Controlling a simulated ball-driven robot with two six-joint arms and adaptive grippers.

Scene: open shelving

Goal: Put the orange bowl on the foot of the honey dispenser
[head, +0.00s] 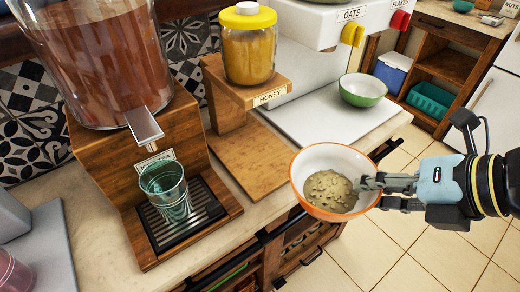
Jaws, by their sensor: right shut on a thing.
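The orange bowl (310,199) has a white inside and holds a grainy beige food. My right gripper (372,183) comes in from the right and is shut on the bowl's right rim. The bowl is near the counter's front edge, just right of the honey dispenser's foot, and looks held up in the air. The honey dispenser has a yellow-lidded jar (249,50), a wooden stand with a HONEY label, and a flat wooden foot (245,160). No bowl stands on the foot. My left gripper is not in view.
An iced tea dispenser (100,60) stands left of the honey, with a teal glass (167,192) on its drip tray. Oats and flakes dispensers (352,20) stand to the right, with a green bowl (363,90) on their white foot.

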